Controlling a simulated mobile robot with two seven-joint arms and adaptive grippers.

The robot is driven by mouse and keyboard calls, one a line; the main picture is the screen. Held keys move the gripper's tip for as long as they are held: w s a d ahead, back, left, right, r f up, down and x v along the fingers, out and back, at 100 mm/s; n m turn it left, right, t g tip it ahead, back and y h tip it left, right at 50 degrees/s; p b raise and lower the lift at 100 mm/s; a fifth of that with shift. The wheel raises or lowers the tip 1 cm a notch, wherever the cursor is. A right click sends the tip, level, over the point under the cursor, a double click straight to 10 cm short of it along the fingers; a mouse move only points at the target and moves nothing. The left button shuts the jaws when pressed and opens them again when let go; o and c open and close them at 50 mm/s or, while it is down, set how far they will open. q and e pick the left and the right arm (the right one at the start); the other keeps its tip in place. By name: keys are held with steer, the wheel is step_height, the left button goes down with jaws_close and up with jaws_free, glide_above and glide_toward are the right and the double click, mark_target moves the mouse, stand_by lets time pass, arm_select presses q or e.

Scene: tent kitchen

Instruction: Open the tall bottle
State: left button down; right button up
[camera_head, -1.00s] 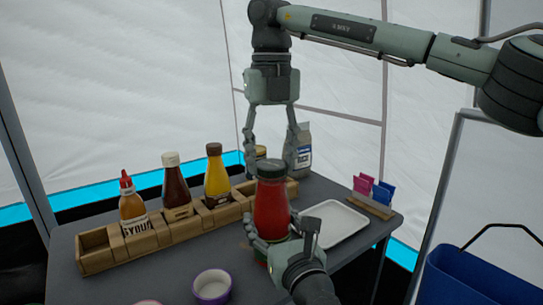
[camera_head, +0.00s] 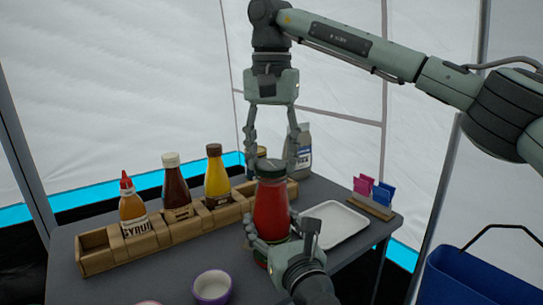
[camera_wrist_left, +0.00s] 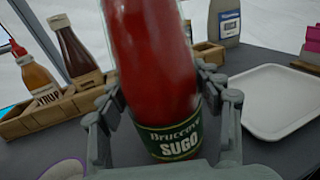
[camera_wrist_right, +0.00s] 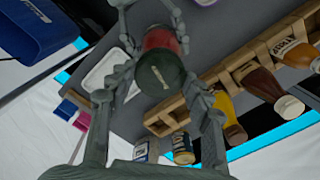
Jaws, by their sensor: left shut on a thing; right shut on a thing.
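The tall bottle (camera_head: 271,210) is a red sauce bottle with a dark green lid (camera_head: 270,167) and a label reading "SUGO", which shows in the left wrist view (camera_wrist_left: 172,140). It stands upright above the table's front part; its base is hidden by my left gripper. My left gripper (camera_head: 274,238) is shut around the lower body of the bottle. My right gripper (camera_head: 271,170) comes from above, pointing down, with its fingers on both sides of the lid, shut on it. The lid's top (camera_wrist_right: 160,74) faces the right wrist camera between the fingers.
A wooden rack (camera_head: 112,254) behind and left holds syrup (camera_head: 132,208), a brown bottle (camera_head: 176,186) and a yellow bottle (camera_head: 217,178). A white tray (camera_head: 335,224) lies close right. A purple-rimmed bowl (camera_head: 212,287) stands in front. A blue bin (camera_head: 475,280) is at the right.

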mark_target(272, 164)
steer(key=shift+n, duration=0.8)
steer(key=shift+r, duration=0.2)
steer(key=shift+r, duration=0.9)
steer(key=shift+r, duration=2.05)
arm_select(q)
steer(key=shift+c, duration=1.3)
jaws_free()
